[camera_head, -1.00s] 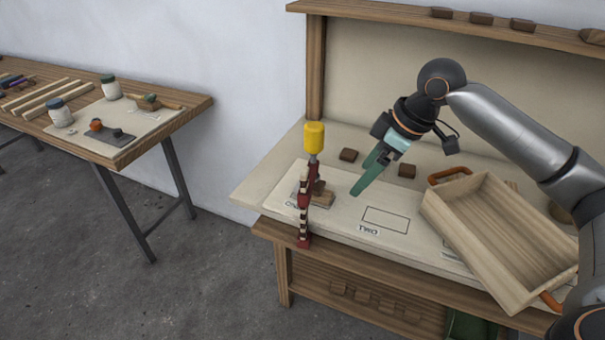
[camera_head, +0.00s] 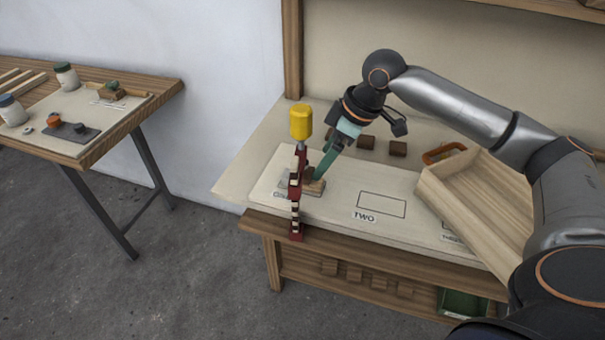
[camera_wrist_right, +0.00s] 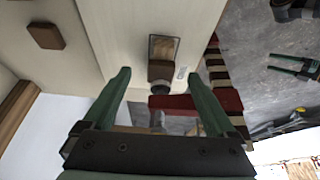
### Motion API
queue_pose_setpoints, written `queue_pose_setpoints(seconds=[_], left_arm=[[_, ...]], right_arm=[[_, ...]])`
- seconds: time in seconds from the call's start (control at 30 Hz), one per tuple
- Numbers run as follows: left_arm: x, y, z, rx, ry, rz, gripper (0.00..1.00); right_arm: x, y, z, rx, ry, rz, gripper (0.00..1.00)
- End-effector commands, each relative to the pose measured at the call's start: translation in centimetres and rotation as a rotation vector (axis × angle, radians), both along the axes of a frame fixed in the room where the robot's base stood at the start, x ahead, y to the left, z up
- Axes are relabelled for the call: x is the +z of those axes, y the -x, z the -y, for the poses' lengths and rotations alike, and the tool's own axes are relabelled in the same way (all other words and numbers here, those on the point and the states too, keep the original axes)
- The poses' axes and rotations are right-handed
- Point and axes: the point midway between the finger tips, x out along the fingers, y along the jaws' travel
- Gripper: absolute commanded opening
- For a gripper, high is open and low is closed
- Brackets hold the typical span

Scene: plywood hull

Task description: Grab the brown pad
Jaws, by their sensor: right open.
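A small brown pad (camera_wrist_right: 160,70) sits at the screw end of a clamp with red and dark bands (camera_head: 296,210) and a yellow handle (camera_head: 301,122). Beneath the pad is a brown, grey-rimmed plate (camera_wrist_right: 164,48) on the pale board. My right gripper (camera_head: 318,177) reaches down beside the clamp. In the wrist view its green fingers (camera_wrist_right: 155,90) are spread and empty, with the pad between their lines but beyond the tips. In the head view the clamp and fingers partly hide the pad. My left gripper (camera_wrist_right: 288,66) shows at the wrist view's right, fingers apart.
Two dark brown blocks (camera_head: 367,142) (camera_head: 398,149) lie behind the board. The board's area marked TWO (camera_head: 381,205) is clear. A side table (camera_head: 130,120) stands at the left.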

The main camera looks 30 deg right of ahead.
Motion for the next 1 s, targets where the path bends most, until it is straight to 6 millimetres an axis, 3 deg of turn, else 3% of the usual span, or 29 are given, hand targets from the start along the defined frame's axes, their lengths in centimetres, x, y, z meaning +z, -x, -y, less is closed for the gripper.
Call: queue_pose_setpoints(seconds=[0.23, 0.57, 1.0], left_arm=[[-0.1, -0.3, 0.2, -0.003, 0.001, 0.004, 0.86], [0.0, -0.4, 0.3, -0.006, 0.003, 0.006, 0.86], [0.1, -0.4, 0.3, -0.006, 0.004, 0.009, 0.86]], right_arm=[[-3.3, -1.1, -1.5, 0.001, 0.000, -0.003, 0.91], [-3.9, -1.3, -1.7, 0.000, -0.001, -0.001, 0.91], [-3.9, -1.3, -1.6, 0.001, 0.000, 0.000, 0.42]])
